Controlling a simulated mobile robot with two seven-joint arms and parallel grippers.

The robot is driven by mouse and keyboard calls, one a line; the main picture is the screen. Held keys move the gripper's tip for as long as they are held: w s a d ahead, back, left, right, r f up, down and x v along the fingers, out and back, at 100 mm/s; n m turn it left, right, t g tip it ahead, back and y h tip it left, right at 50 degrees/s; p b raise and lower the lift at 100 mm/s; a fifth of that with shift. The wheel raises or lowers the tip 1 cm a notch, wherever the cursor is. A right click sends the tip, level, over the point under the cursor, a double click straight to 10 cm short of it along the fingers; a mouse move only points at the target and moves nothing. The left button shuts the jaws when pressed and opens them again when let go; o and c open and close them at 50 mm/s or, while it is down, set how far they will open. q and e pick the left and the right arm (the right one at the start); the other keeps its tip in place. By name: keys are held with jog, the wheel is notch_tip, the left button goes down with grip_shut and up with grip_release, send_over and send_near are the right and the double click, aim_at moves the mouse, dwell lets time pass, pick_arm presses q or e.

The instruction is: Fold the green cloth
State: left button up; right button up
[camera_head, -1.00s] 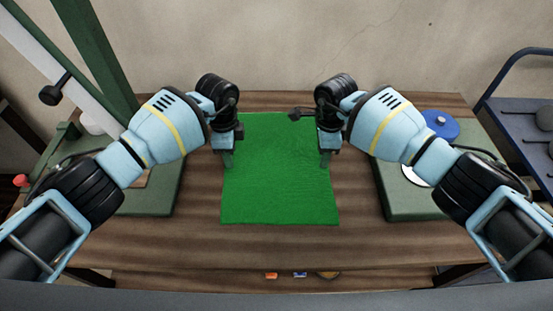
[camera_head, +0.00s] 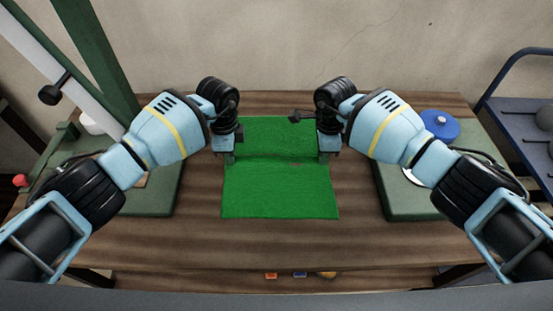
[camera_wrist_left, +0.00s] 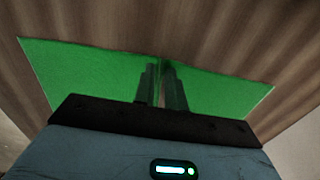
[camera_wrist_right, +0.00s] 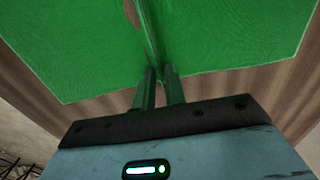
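The green cloth (camera_head: 278,192) lies on the wooden table between my arms in the head view, with a raised crease running across it at the level of the grippers. My left gripper (camera_head: 229,160) is shut on its left edge, and my right gripper (camera_head: 323,158) is shut on its right edge. In the left wrist view the cloth (camera_wrist_left: 85,75) spreads to both sides of the close-set fingers (camera_wrist_left: 162,85). In the right wrist view a pinched ridge of cloth (camera_wrist_right: 230,40) runs up from the fingers (camera_wrist_right: 158,85). The fingers hide the gripped bits.
A green board (camera_head: 400,205) stands right of the cloth, with a blue round object (camera_head: 440,125) at its back. Another green stand (camera_head: 155,200) is at the left. The wooden table (camera_head: 280,240) is bare in front of the cloth. A wall stands behind.

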pick_arm(q)
jog(key=shift+s+f, duration=0.1)
jog(key=shift+f, duration=0.15)
grip_shut()
pick_arm(e)
jog(key=shift+s+f, duration=0.1)
jog(key=shift+f, duration=0.1)
grip_shut()
pick_arm(q)
jog(key=shift+a+r, duration=0.1)
pick_arm(e)
jog(key=shift+r, duration=0.1)
